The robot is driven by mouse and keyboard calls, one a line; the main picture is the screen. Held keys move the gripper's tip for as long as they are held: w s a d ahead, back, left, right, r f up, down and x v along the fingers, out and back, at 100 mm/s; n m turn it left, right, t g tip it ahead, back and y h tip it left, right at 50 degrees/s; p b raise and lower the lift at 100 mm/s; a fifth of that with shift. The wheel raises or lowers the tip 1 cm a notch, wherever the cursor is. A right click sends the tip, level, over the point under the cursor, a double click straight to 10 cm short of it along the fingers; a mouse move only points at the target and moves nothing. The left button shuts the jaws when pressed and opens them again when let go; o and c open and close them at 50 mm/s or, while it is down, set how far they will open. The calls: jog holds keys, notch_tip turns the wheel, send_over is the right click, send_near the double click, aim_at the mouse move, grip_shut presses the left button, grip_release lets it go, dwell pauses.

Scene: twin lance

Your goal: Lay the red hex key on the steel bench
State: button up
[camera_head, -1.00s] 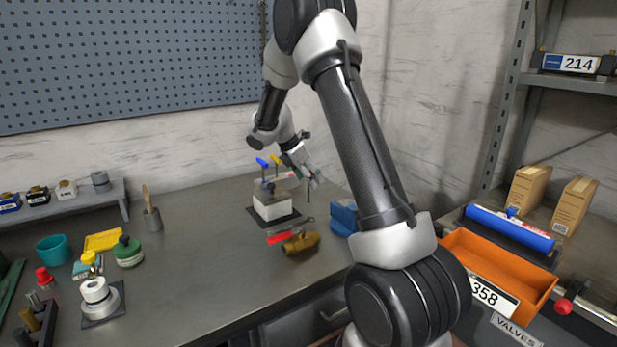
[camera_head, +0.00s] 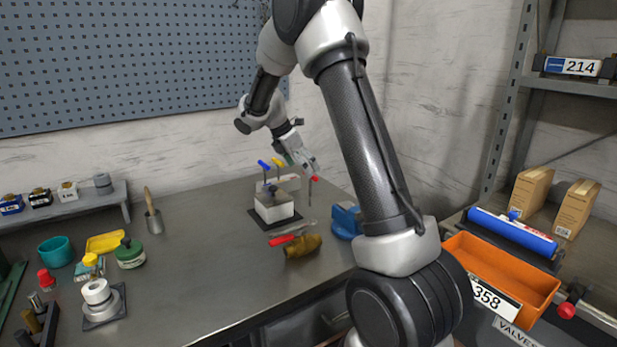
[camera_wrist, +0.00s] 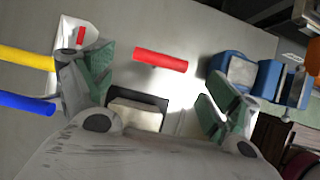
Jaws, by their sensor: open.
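The red hex key has a small red handle (camera_head: 314,179) just below my gripper in the head view. A thin shaft hangs down from it, nearly upright, to the right of the key stand. I cannot tell what supports it. In the wrist view a red handle (camera_wrist: 160,62) shows in the gap between my spread fingers, not touching either. My gripper (camera_head: 305,165) is open, tilted downward above the steel bench (camera_head: 215,255). Its green-padded fingers also show in the wrist view (camera_wrist: 158,95).
A key stand (camera_head: 275,208) holds blue (camera_head: 264,165) and yellow (camera_head: 277,162) handled keys. A blue vise-like block (camera_head: 346,222), a red-handled tool (camera_head: 282,239) and a brass valve (camera_head: 302,246) lie nearby. The bench's middle front is clear.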

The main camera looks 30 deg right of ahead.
jog(key=v, duration=0.6)
jog(key=s+a+r+m+t+y, duration=0.1)
jog(key=s+r+m, duration=0.3)
jog(key=s, duration=0.4)
jog(key=s+a+r+m+y, duration=0.15)
jog(key=s+r+m, duration=0.3)
jog(key=s, duration=0.45)
jog(key=s+a+f+m+t+y, duration=0.1)
jog(key=s+m, duration=0.4)
jog(key=s, duration=0.5)
jog(key=s+a+f+m+t+y, duration=0.1)
jog(key=s+a+m+t+y, duration=0.1)
jog(key=s+m, duration=0.3)
jog(key=s+a, duration=0.1)
jog(key=s, duration=0.3)
jog(key=shift+s+f, duration=0.4)
